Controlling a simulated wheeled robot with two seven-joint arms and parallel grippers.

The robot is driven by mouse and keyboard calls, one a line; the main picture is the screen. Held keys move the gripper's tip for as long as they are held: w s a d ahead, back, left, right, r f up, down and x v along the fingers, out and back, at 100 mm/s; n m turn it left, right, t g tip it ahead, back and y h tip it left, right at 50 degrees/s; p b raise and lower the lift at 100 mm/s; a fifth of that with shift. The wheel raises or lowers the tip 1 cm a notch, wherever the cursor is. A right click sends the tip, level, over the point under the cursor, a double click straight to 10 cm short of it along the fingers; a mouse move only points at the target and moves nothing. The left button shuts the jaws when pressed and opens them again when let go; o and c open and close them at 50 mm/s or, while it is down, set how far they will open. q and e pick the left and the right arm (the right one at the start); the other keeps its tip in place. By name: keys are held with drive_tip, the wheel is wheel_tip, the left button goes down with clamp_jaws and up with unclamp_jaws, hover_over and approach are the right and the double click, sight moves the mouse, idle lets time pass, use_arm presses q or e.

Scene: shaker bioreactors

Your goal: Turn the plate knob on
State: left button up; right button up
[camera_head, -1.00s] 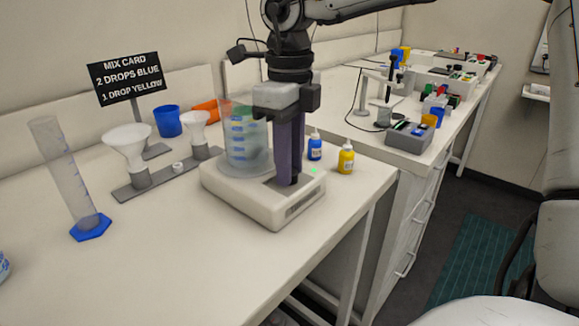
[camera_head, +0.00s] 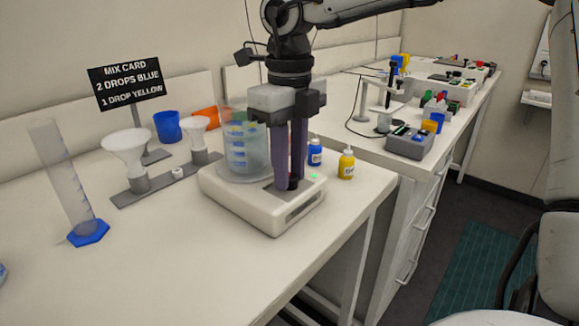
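The white plate device (camera_head: 245,208) stands on the near bench with a clear beaker (camera_head: 240,150) on its top. The dark plate knob (camera_head: 294,184) is at the device's right, mostly hidden by my fingers. A small green light (camera_head: 312,176) glows beside it. My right gripper (camera_head: 289,182) points straight down, its two purple fingers close together with their tips at the knob. It looks shut on the knob, though the contact is partly hidden. My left gripper is not in view.
Blue (camera_head: 315,153) and yellow (camera_head: 346,164) dropper bottles stand close to the right of my fingers. A funnel stand (camera_head: 160,182), a measuring cylinder (camera_head: 65,175) and a mix card sign (camera_head: 127,82) are on the left. The bench front is clear.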

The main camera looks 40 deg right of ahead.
sight(290, 176)
drive_tip(key=o, duration=0.4)
drive_tip(key=shift+c, duration=0.2)
drive_tip(key=shift+r, duration=0.1)
wheel_tip(290, 176, up, 10)
drive_tip(key=p, duration=0.1)
drive_tip(key=shift+p, duration=0.3)
